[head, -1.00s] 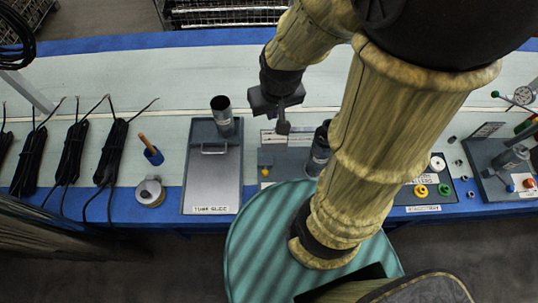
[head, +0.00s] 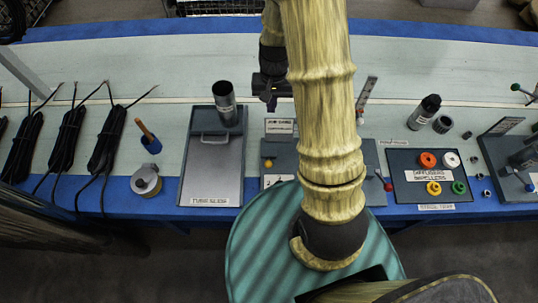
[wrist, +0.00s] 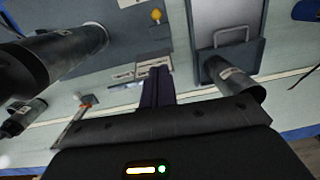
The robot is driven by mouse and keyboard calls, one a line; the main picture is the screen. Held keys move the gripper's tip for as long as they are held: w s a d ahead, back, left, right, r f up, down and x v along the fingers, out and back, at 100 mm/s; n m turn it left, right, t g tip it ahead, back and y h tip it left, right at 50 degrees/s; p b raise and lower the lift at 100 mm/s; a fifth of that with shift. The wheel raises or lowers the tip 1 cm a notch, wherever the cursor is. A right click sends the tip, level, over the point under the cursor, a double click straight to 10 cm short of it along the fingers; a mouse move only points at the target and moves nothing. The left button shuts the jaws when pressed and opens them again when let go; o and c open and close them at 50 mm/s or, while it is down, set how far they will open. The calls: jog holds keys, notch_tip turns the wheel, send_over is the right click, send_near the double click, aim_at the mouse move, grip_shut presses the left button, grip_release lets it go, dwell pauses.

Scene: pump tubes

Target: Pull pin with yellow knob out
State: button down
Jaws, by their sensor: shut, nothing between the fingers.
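The pin's yellow knob (head: 268,163) sits near the left front of a grey-blue fixture plate (head: 282,153). In the wrist view the yellow knob (wrist: 156,16) is at the top centre, with a short pale stem. My gripper (head: 271,101) is behind the plate's signs in the head view, partly covered by my arm. In the wrist view my gripper (wrist: 157,72) has its dark fingers together and empty, pointing toward the knob. The knob is a clear distance beyond the fingertips. The pin's hidden part cannot be seen.
A tray with a handle (head: 212,165) and an upright tube (head: 225,103) stand to the left. A dark cylinder (wrist: 60,55) is left of my fingers in the wrist view. A tray of coloured rings (head: 410,171) lies right. My arm covers the fixture's middle.

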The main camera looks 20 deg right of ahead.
notch_tip(320, 180, down, 12)
jog(key=w+d+m+g+b, duration=0.1)
jog(key=w+b, duration=0.1)
jog(key=shift+w+m, duration=0.25)
jog(key=shift+m, duration=0.05)
jog(key=shift+d+f, duration=0.1)
jog(key=shift+f, duration=0.05)
send_over(269, 158)
jog(key=w+d, duration=0.2)
jog(key=w, duration=0.2)
jog(key=shift+g+y, duration=0.3)
jog(key=x, duration=0.3)
jog(key=w+x, duration=0.1)
jog(key=x, duration=0.2)
jog(key=w+d+x, duration=0.1)
jog(key=x, duration=0.2)
jog(key=shift+f, duration=0.25)
jog(key=s, duration=0.1)
jog(key=s+a+f+p, duration=0.1)
jog(key=shift+s+a+f, duration=0.2)
jog(key=shift+s, duration=0.15)
jog(key=shift+s+a+f, duration=0.15)
jog(key=shift+s+f, duration=0.1)
jog(key=shift+s, duration=0.05)
